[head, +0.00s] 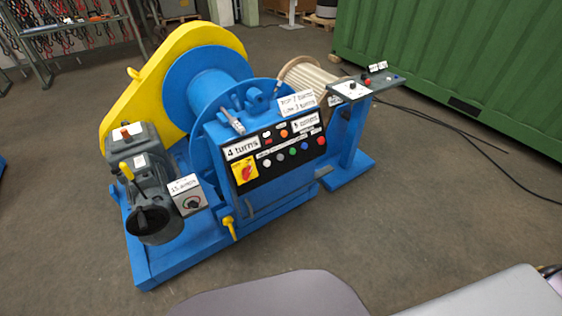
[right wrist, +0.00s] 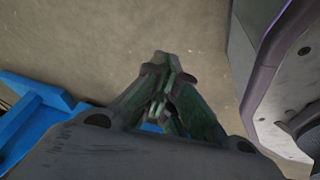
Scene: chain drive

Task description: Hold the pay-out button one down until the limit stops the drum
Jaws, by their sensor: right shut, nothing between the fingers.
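The blue winch drum (head: 206,85) with a yellow guard (head: 175,60) stands at the left centre of the head view. Its blue control box carries a black panel (head: 280,155) with a row of coloured buttons, a red switch on yellow (head: 245,170) and labels such as "4 turns". The button labels are too small to read, so I cannot tell which is pay-out. My right gripper (right wrist: 162,68) is shut and empty in the right wrist view, above bare floor, with blue steel at the left. No gripper shows in the head view.
A motor (head: 138,165) and a "15 amps" dial box (head: 189,197) sit at the left of the frame. A blue pedestal (head: 348,160) bears a small grey panel (head: 365,88) at right. A green container (head: 470,70) stands behind. Black cable lies on the floor.

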